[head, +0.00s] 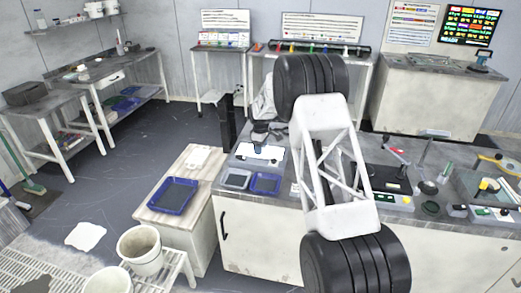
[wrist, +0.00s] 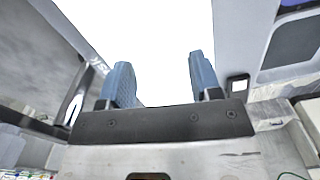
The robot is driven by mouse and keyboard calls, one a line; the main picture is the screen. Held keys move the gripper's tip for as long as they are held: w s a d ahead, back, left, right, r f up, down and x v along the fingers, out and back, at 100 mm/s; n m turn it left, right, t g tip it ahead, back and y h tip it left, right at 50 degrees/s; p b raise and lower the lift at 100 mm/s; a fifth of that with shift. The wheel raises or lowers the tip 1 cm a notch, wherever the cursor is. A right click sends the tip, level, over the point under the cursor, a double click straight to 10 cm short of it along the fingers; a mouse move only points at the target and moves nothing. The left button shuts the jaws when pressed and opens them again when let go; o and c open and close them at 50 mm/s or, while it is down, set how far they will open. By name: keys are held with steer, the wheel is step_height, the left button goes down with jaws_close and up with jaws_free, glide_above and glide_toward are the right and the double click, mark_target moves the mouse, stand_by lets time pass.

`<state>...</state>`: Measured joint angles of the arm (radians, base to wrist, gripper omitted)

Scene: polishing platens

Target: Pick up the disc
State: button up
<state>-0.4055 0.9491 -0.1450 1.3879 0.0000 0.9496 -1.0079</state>
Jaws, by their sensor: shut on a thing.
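My gripper (wrist: 161,80) shows in the wrist view as two blue ribbed fingers on a dark mount, with a gap between them. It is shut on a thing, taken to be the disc. A bright, washed-out white area fills the gap and the space beyond, so the disc's outline and its tilt cannot be made out. In the head view my own arm covers the middle of the picture, and the gripper cannot be made out clearly there. I see no disc that I can name surely in the head view.
The grey-topped bench (head: 407,223) carries blue trays (head: 265,183), tools and small cases. A lower wooden-topped cabinet (head: 160,217) holds another blue tray (head: 173,196). White buckets (head: 140,250) stand at the front left. Open floor (head: 120,180) lies left of the cabinet.

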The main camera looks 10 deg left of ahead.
steer(key=shift+r, duration=0.15)
steer(key=shift+r, duration=1.6)
steer(key=s+d, duration=0.3)
steer(key=s, duration=0.4)
steer(key=s+d+r, duration=0.1)
steer(key=s+d, duration=0.2)
steer(key=s, duration=0.4)
steer(key=shift+s+r, duration=0.25)
steer(key=shift+s, duration=0.1)
steer(key=shift+s+d, duration=0.15)
steer(key=s+d+f, duration=0.2)
steer(key=s+d, duration=0.1)
steer(key=s, duration=0.5)
steer(key=s+d+f, duration=0.2)
steer(key=s+d, duration=0.1)
steer(key=s, duration=0.6)
steer(key=shift+s+d+f, duration=0.2)
steer(key=shift+s+d, duration=0.05)
steer(key=shift+w, duration=0.1)
glide_above(266, 185)
steer(key=shift+f, duration=0.75)
